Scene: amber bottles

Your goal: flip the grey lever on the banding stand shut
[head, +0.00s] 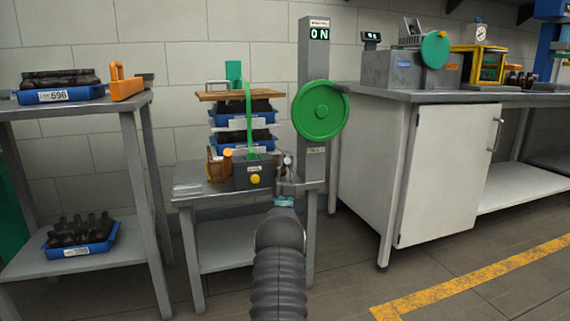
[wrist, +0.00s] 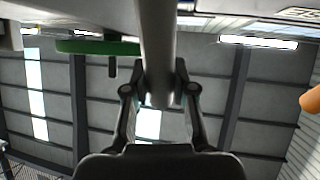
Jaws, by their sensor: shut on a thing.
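The banding stand (head: 313,70) is a grey column with a lit "ON" display and a green wheel (head: 320,110), beside a small grey table. My gripper (head: 287,178) is at the column's lower left, right of a grey box (head: 252,174) with a yellow button. In the wrist view my gripper (wrist: 158,92) has its fingers on both sides of a thick grey bar, the lever (wrist: 157,45), and is shut on it. The lever points down between the fingers. In the head view the lever is mostly hidden by my gripper and too small to tell its angle.
Stacked blue trays (head: 228,118) with a green strap (head: 249,110) and wooden board stand left of the column. A shelf table (head: 130,105) stands further left. A white cabinet (head: 445,175) stands close on the right. The floor in front is clear.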

